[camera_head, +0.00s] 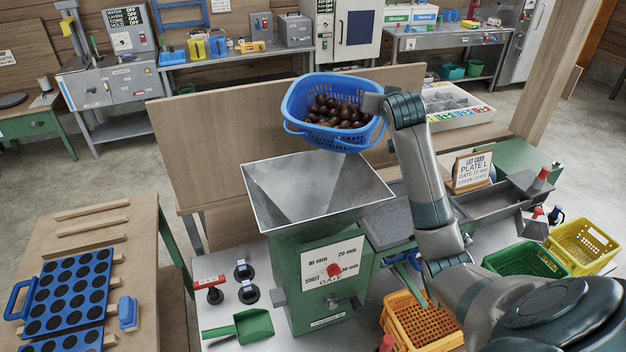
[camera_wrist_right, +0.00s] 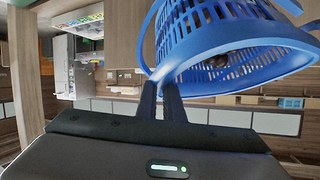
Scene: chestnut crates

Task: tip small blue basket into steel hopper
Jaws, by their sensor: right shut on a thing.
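The small blue basket (camera_head: 298,104) holds many brown chestnuts (camera_head: 338,112) and is in the air above and behind the steel hopper. It is tilted, with its open top toward the head camera. My right gripper (camera_head: 378,104) is at the basket's right side. In the right wrist view, the gripper's fingers (camera_wrist_right: 161,100) are closed together at the basket's rim (camera_wrist_right: 235,50). The steel hopper (camera_head: 312,190) sits on a green machine and its visible inside is empty. My left gripper is in neither view.
A wooden panel (camera_head: 200,150) stands behind the hopper. A lot card (camera_head: 472,170) stands to the right. Yellow (camera_head: 583,243), green (camera_head: 525,262) and orange (camera_head: 420,318) crates are at the lower right. A green scoop (camera_head: 250,326) lies in front of the hopper's left side.

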